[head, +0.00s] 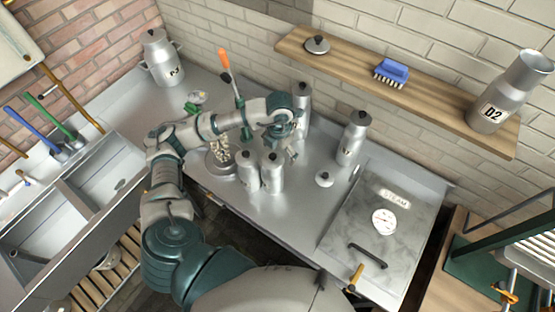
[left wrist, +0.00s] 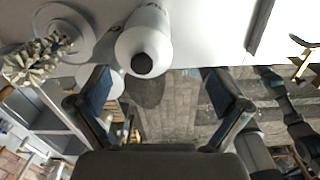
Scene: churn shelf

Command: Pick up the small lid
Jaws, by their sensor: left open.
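A small round pale lid (head: 324,180) with a dark knob lies on the steel counter, right of the paired cans and left of the steam cover. Another round lid with a dark knob (head: 317,44) lies on the wooden shelf. My left gripper (head: 291,150) is over the counter, above and beside the two cans, left of the counter lid and apart from it. In the left wrist view its fingers (left wrist: 160,84) are spread with nothing between them. A can with a dark knob (left wrist: 142,55) is just beyond them. My right gripper is not in view.
Two lidded cans (head: 260,172) stand close under my left arm. More cans stand behind (head: 303,100) and to the right (head: 353,138). The steam cover (head: 384,222) is at the right. The shelf (head: 425,98) holds a blue brush (head: 391,72) and the D2 can (head: 507,92).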

